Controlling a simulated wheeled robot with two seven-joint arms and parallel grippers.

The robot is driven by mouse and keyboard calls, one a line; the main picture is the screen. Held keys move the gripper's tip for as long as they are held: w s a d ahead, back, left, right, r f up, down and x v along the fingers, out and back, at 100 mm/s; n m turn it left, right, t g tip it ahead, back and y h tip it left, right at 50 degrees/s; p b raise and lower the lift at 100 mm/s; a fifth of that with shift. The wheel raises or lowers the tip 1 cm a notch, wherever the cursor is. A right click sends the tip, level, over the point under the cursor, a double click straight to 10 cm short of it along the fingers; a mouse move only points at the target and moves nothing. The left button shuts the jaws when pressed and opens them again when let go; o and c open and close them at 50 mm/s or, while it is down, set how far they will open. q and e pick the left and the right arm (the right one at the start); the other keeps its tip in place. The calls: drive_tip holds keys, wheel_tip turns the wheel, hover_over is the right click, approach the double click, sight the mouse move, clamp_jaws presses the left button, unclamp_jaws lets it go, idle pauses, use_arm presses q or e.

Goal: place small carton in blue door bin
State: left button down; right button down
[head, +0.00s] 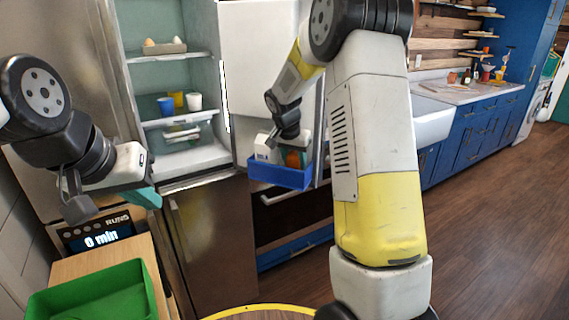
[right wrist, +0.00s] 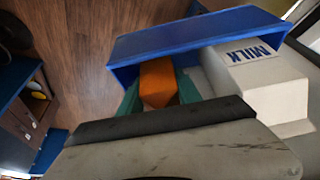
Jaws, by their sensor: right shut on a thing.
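The small carton (right wrist: 158,78) is orange and sits between the teal fingers of my right gripper (right wrist: 160,92) in the right wrist view. The gripper is shut on it. The carton is at the blue door bin (right wrist: 190,35), inside its wall; its lower end is hidden. In the head view the blue bin (head: 280,175) is on the open fridge door, with a bit of the orange carton (head: 293,158) showing above its rim. My left gripper (head: 143,198) is at the left, in front of the fridge, with teal fingertips; its opening is not clear.
A white milk carton (right wrist: 265,75) stands beside the orange carton. Fridge shelves hold eggs in a tray (head: 164,47) and several cups (head: 178,100). A green crate (head: 95,295) is on a wooden surface at lower left. Open floor (head: 480,220) lies to the right.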

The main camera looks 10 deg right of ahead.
drive_tip(key=shift+f, duration=0.8)
drive_tip(key=shift+f, duration=0.1)
drive_tip(key=c, duration=1.1)
unclamp_jaws()
drive_tip(key=v, duration=1.2)
drive_tip(key=shift+s, duration=0.1)
drive_tip(key=s+r+n+t+y, duration=0.1)
drive_tip(key=s+n, duration=0.1)
drive_tip(key=s, duration=0.7)
drive_tip(key=s+a+r+n+y, duration=0.1)
drive_tip(key=s+r+n+y, duration=0.1)
drive_tip(key=s, duration=0.8)
drive_tip(key=s+a+r+n+t+y, duration=0.1)
drive_tip(key=s+n, duration=0.2)
drive_tip(key=s, duration=0.7)
drive_tip(key=shift+s+r+n+t+y, duration=0.2)
drive_tip(key=shift+r+n+t+y, duration=0.1)
drive_tip(key=shift+y, duration=0.1)
